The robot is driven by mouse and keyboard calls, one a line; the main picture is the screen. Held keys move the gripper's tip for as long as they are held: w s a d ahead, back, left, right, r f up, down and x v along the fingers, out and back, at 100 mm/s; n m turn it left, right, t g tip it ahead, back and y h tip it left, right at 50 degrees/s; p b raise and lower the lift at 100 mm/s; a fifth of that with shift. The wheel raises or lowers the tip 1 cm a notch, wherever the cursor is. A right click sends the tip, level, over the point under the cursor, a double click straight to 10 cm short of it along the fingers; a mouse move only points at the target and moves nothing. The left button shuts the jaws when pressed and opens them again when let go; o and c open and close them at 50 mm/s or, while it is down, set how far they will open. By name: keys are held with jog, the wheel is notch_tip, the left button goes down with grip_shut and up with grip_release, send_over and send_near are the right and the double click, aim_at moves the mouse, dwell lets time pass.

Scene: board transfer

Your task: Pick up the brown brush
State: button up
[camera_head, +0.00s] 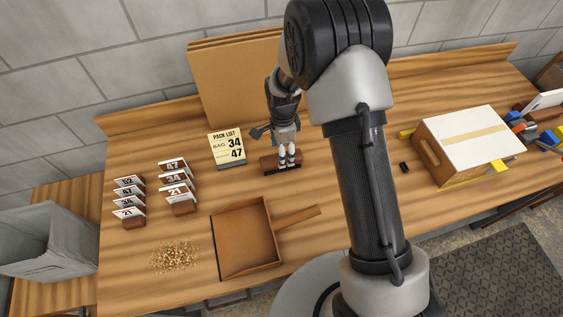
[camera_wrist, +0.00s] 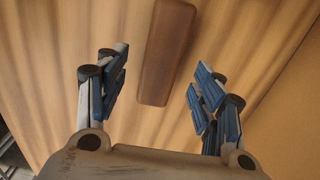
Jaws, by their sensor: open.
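The brown brush (camera_head: 268,164) lies on the wooden table near the pack list card, with dark bristles along its lower edge. Its long brown block (camera_wrist: 168,50) also shows in the wrist view, lying lengthwise between the fingers' lines. My gripper (camera_head: 289,164) points down at the brush and partly covers it in the head view. Its two blue-padded fingers (camera_wrist: 159,80) are spread wide in the wrist view, one on each side of the block, with clear gaps. I cannot tell the exact height of the fingertips over the brush.
A brown dustpan (camera_head: 246,238) with its handle lies in front of the brush. A pile of grains (camera_head: 174,257) is at the left front. The pack list card (camera_head: 227,149) and numbered card holders (camera_head: 180,206) stand left. A white-topped box (camera_head: 466,138) is right.

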jog(key=f, duration=0.3)
jog(key=f+b, duration=0.1)
jog(key=f, duration=0.2)
jog(key=shift+a+f, duration=0.2)
jog(key=shift+f, duration=0.1)
jog(key=shift+c, duration=0.4)
jog(key=c, duration=1.2)
notch_tip(320, 180, up, 20)
jog(key=p, duration=0.3)
jog(key=o, duration=0.6)
jog(key=c, duration=0.4)
